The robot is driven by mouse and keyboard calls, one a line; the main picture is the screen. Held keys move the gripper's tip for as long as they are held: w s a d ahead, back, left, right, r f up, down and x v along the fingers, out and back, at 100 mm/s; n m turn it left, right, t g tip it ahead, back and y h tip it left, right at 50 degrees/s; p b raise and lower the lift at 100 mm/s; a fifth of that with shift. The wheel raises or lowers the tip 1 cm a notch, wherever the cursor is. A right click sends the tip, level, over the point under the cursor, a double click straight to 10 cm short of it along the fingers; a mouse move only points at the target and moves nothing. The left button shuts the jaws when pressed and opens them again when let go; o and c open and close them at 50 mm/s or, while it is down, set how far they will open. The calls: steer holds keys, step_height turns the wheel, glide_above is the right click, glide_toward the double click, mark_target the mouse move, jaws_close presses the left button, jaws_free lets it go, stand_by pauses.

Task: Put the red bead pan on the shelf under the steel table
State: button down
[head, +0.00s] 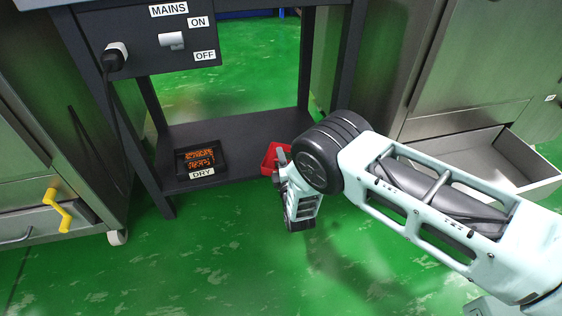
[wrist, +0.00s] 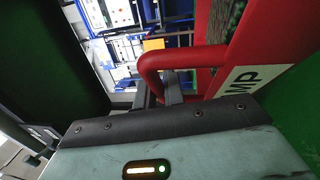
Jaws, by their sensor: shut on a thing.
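The red bead pan (head: 270,156) shows only in part in the head view, mostly hidden behind my arm, at the front right of the shelf. In the wrist view the pan (wrist: 285,40) fills the upper right, with a white label and a looped handle (wrist: 150,62). My gripper (wrist: 160,90) is shut on this handle; in the head view the jaws (head: 281,158) are partly hidden. The dark shelf (head: 235,135) is low under the steel table (head: 85,22). I cannot tell whether the pan touches the shelf.
A black pan of orange beads (head: 201,158), labelled DRY, sits on the shelf's left part. Table legs (head: 307,60) frame the shelf opening. A cabinet with a yellow handle (head: 57,209) stands left; an open drawer (head: 490,165) juts out right. Shelf room shows between the pans and behind.

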steer(key=c, duration=1.5)
jaws_free()
steer(key=p+v, duration=0.6)
steer(key=v, duration=0.6)
